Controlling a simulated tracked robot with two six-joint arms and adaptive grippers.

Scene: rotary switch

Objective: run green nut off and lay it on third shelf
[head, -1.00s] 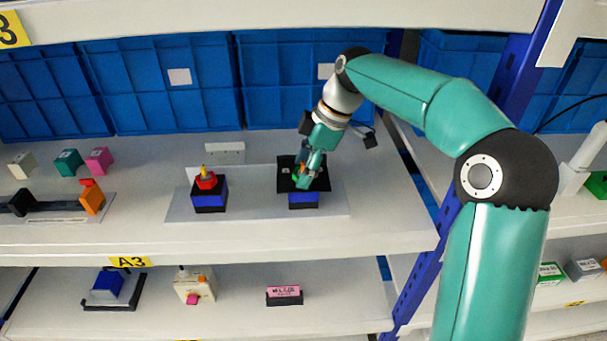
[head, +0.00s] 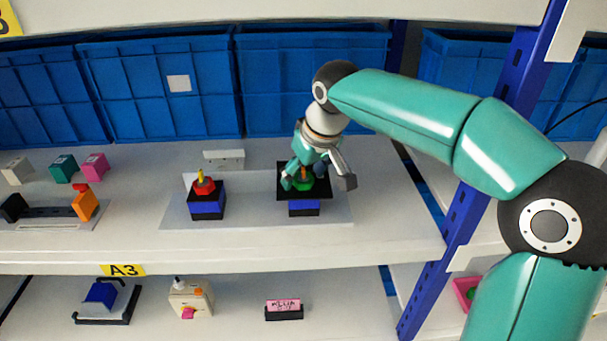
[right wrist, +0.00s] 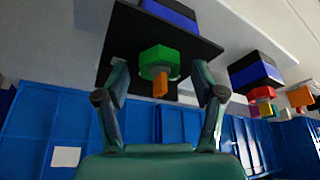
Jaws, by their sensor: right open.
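The green nut (head: 305,184) sits at an orange threaded post on a black-topped blue block (head: 303,208). In the right wrist view the green nut (right wrist: 159,60) is between my spread fingers, with gaps at both sides, and the orange post (right wrist: 160,86) sticks out of it. My right gripper (head: 317,181) is open over the block, with one finger at each side of the nut. My left gripper is in no view. A yellow A3 label (head: 123,270) is on the shelf edge (head: 230,255); which shelf counts as third is not clear.
A red nut (head: 204,188) on a similar blue block (head: 207,208) stands to the left on the same pale plate (head: 255,214). Blue crates (head: 160,90) line the back. A blue upright (head: 450,240) stands at right. The lower shelf (head: 235,310) has bare room between small items.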

